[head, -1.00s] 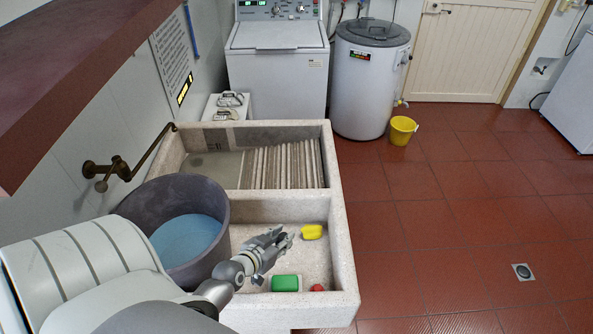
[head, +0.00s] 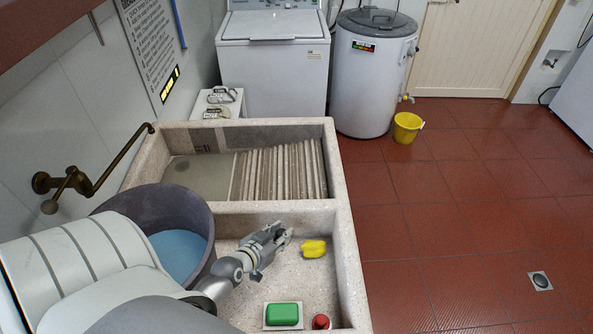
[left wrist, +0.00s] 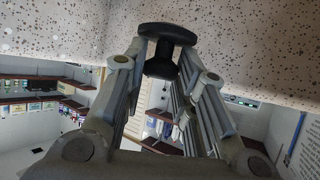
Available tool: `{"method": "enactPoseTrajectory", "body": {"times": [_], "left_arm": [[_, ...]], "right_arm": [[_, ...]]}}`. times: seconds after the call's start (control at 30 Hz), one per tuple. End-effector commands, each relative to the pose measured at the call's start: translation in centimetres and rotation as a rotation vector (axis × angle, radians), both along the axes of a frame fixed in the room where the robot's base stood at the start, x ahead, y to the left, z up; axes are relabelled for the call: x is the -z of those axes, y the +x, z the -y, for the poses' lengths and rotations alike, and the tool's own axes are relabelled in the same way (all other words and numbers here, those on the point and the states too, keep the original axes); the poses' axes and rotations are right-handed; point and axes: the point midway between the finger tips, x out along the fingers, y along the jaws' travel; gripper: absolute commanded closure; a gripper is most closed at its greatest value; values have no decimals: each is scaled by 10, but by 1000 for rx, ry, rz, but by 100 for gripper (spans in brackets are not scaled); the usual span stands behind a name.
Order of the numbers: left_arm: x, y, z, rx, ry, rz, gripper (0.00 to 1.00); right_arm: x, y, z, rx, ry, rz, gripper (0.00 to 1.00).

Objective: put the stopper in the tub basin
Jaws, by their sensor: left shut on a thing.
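My left gripper (head: 280,240) is over the front basin of the speckled stone sink (head: 232,220), which I take as the tub basin. In the left wrist view its fingers are shut on a black stopper (left wrist: 168,33) with a wide flat top and narrower neck. Speckled stone lies close behind the stopper in that view; I cannot tell whether they touch. The stopper cannot be made out in the head view. The front basin's drain hole is not visible. My right gripper is not in view.
A grey bucket (head: 130,200) with blue water stands left of the gripper. The front basin holds a yellow sponge (head: 313,248), green soap on a dish (head: 283,314) and a red-and-white item (head: 320,322). A brass tap (head: 62,182) is on the left wall.

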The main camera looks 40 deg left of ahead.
Motion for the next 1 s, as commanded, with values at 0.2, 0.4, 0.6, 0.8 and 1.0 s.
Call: {"method": "enactPoseTrajectory", "body": {"times": [0.2,0.4,0.6,0.8,1.0], "left_arm": [[18,0,0,1,0,-1,100],[51,0,0,2,2,-2,100],[70,1,0,1,0,0,100],[98,0,0,3,3,-2,100],[111,0,-1,0,1,0,100]], "right_arm": [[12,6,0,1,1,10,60],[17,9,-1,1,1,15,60],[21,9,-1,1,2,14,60],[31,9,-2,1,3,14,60],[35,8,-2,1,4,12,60]]}}
